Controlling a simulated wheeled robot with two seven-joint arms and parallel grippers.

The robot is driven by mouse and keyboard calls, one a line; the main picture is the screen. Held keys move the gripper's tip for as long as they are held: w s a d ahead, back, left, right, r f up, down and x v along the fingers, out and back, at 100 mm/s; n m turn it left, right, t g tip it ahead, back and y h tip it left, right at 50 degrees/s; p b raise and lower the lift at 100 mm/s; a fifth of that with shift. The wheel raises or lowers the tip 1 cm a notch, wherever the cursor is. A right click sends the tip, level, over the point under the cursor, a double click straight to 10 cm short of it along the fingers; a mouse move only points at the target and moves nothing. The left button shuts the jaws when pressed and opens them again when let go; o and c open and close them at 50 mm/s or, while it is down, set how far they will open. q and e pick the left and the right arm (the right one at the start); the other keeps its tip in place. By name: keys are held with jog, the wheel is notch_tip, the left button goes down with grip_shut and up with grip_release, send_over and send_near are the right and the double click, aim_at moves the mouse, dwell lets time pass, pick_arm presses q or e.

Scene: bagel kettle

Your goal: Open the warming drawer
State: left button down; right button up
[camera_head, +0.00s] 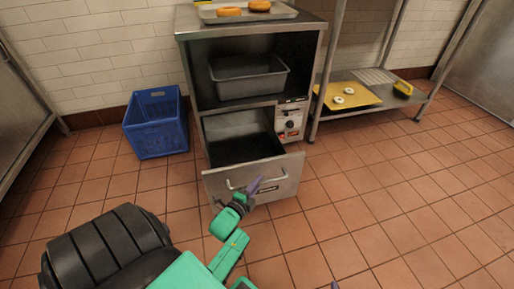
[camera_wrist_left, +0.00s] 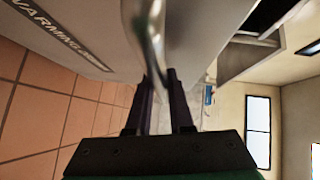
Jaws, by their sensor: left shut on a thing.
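The warming drawer (camera_head: 285,182) is pulled out from the lower part of the steel cabinet, and its empty-looking dark inside shows from above. Its curved metal handle (camera_head: 272,182) runs across the front panel. My left gripper (camera_head: 252,188) is at the handle's left half, and its fingers are shut on the handle. In the left wrist view the handle (camera_wrist_left: 150,40) passes between the two dark fingers (camera_wrist_left: 160,85), beside the panel with the "WARMING" label (camera_wrist_left: 62,42). My right gripper is not clearly seen; only a small purple tip shows at the bottom edge of the head view.
A control panel with a knob (camera_head: 289,123) sits right of the drawer. A grey bin (camera_head: 248,87) stands on the shelf above. A blue crate (camera_head: 156,140) is on the floor at left. A low rack holds a yellow tray (camera_head: 362,99). The tiled floor in front is clear.

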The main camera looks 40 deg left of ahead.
pick_arm(q)
jog(key=c, duration=0.8)
grip_release()
pick_arm(e)
jog(key=shift+r, duration=0.1)
pick_arm(q)
jog(key=p+v, duration=0.4)
jog(key=v, duration=1)
jog(key=shift+s+p, duration=0.25)
jog(key=shift+p, duration=0.15)
pick_arm(e)
jog(key=shift+n+g, duration=0.3)
jog(key=shift+g, duration=0.2)
notch_tip(320, 180, up, 6)
jog(key=shift+d+f, duration=0.1)
jog(key=shift+f, duration=0.1)
